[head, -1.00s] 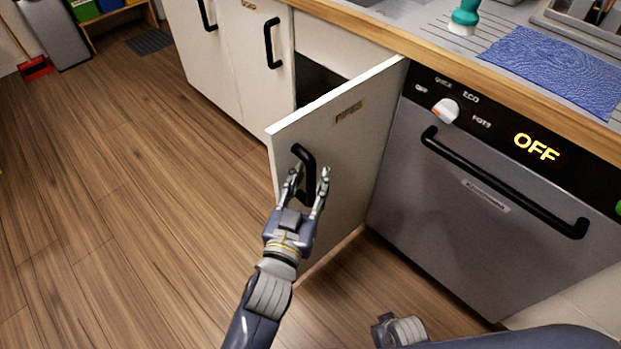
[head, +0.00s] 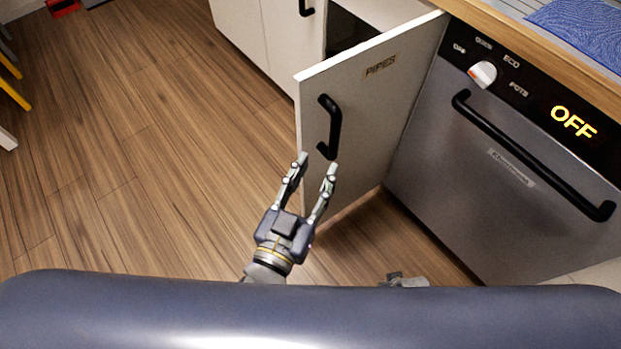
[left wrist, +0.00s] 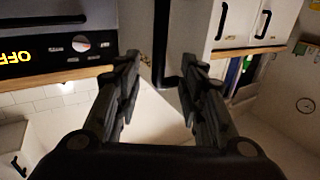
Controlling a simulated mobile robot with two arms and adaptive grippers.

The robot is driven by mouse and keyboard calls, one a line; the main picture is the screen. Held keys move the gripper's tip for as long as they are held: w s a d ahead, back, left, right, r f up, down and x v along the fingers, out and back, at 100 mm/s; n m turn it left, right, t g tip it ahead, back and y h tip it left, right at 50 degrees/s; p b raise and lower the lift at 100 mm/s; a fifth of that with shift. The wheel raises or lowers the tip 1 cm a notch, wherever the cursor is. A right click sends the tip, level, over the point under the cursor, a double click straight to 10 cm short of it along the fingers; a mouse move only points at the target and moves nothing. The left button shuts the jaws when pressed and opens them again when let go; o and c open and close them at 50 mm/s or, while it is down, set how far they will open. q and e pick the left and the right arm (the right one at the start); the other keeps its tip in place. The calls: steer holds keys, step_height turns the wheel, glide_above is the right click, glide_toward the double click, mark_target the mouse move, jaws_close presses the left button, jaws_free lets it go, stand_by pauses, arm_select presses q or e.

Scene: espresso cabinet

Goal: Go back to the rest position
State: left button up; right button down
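My left gripper (head: 312,175) is open and empty in the head view, just below the black handle (head: 330,127) of the cabinet door. The fingers look apart from the handle. The white door (head: 372,125), labelled PIPES, stands open beside the dishwasher. In the left wrist view, the left gripper's two dark fingers (left wrist: 160,80) are spread, with the door and its black handle (left wrist: 161,45) beyond them. Of my right arm only a small grey part shows at the bottom of the head view; its fingers cannot be made out.
The dishwasher (head: 500,170) with a lit OFF display is at the right, its door shut, with a long black handle. A wooden-edged counter with a blue cloth (head: 580,25) is above. The wooden floor (head: 150,180) at the left is mostly clear.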

arm_select(q)
steer(key=shift+v, duration=0.75)
